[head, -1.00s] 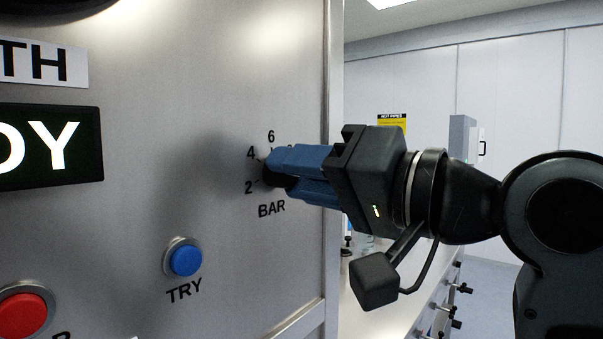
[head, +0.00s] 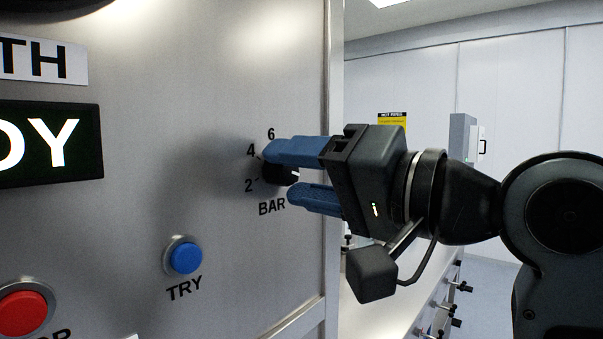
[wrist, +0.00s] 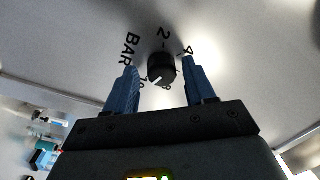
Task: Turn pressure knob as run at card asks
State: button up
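The black round pressure knob (head: 274,174) sits on the steel panel above the BAR label, ringed by numbers. In the wrist view the knob (wrist: 161,67) lies between the two blue fingers, with a visible gap on each side. Its white mark faces the palm side, around the 8 and 10; the exact reading is hard to tell. My gripper (head: 280,172) is open around the knob, one finger above and one below in the head view. The upper finger hides the numbers past 6 there. No run card is readable in view.
A blue TRY button (head: 186,258) is below left of the knob, and a red button (head: 22,312) is lower left. A dark display (head: 48,145) ends in "DY". The panel's edge is at right, with a bench and a yellow sign (head: 392,119) beyond.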

jog(key=shift+o, duration=0.2)
jog(key=shift+r, duration=0.1)
jog(key=b+v, duration=0.1)
jog(key=v, duration=0.7)
jog(key=shift+b, duration=0.35)
